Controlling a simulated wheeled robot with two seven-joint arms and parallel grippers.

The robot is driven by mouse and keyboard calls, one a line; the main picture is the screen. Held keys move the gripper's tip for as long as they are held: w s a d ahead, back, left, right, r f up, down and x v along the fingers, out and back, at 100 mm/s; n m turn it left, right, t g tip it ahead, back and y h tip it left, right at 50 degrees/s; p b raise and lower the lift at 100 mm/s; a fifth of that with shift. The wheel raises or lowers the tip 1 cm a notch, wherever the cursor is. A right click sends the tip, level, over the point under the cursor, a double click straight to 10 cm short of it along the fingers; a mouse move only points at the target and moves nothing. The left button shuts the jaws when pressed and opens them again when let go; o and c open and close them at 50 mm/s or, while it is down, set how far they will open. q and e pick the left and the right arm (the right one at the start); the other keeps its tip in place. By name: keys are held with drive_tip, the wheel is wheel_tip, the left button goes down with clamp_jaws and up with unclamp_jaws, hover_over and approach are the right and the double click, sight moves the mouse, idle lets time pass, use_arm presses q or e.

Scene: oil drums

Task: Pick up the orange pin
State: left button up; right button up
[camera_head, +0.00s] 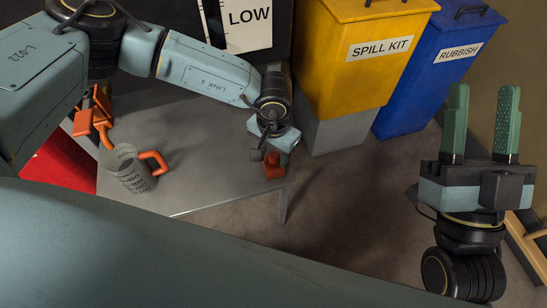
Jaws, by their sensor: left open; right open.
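A small orange piece, which looks like the orange pin (274,167), is at the right end of the grey table (205,190). My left gripper (268,158) is right above it, pointing down. Its fingers are mostly hidden by its own body, and I cannot tell whether they touch the orange piece. My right gripper (482,108) is at the right, well away from the table. Its two green fingers point up, apart and empty.
A grey measuring jug (130,172) with an orange handle stands on the table's left part. Another orange object (96,116) is behind it, partly hidden. A yellow spill kit bin (350,80) and blue rubbish bin (420,95) stand behind. The table's middle is clear.

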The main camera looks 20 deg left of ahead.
use_arm(q)
clamp_jaws()
